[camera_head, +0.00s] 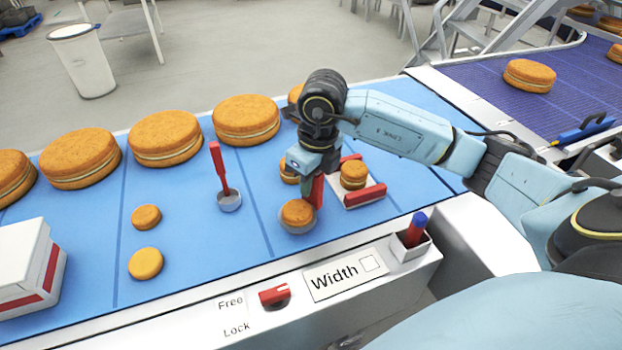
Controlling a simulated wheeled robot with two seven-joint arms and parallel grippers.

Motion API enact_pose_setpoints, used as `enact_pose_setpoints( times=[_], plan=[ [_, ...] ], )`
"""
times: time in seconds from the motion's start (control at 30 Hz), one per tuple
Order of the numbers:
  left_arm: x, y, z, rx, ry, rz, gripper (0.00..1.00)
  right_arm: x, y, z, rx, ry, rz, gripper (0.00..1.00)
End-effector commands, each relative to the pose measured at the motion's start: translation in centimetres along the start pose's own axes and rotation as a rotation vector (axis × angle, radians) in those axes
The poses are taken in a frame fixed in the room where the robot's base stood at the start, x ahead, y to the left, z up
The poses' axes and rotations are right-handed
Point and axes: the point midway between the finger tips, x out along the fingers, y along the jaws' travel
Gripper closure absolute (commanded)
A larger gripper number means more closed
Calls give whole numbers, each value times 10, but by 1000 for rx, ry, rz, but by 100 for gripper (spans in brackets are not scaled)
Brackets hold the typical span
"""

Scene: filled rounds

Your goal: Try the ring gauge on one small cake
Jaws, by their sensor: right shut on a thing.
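My right gripper (312,178) points down over the blue belt, shut on a red handle (318,191). The handle appears to belong to a round grey ring (299,230), which I take as the ring gauge. A small cake (297,211) sits at this ring; I cannot tell whether the ring is around it or beneath it. Another red-handled tool (219,168) with a round grey end stands to the left. Two small cakes, one nearer (146,263) and one farther (146,217), lie at left. Another small cake (288,172) is partly hidden behind my gripper. My left gripper is not in view.
A white tray with red bars (366,194) holds a small stacked cake (353,175). Large cakes (165,138) line the far edge. A white box (25,268), a red knob (275,296), a Width plate (345,279) and a pen holder (411,247) stand nearer.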

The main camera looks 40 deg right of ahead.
Motion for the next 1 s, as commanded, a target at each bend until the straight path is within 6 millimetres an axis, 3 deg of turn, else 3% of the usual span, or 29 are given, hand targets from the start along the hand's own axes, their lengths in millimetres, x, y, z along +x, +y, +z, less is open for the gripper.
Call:
enact_pose_setpoints(
  times=[1.0],
  plan=[
    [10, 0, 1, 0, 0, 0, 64, 13, 0, -2, 0, 1, 0, 100]
  ],
)
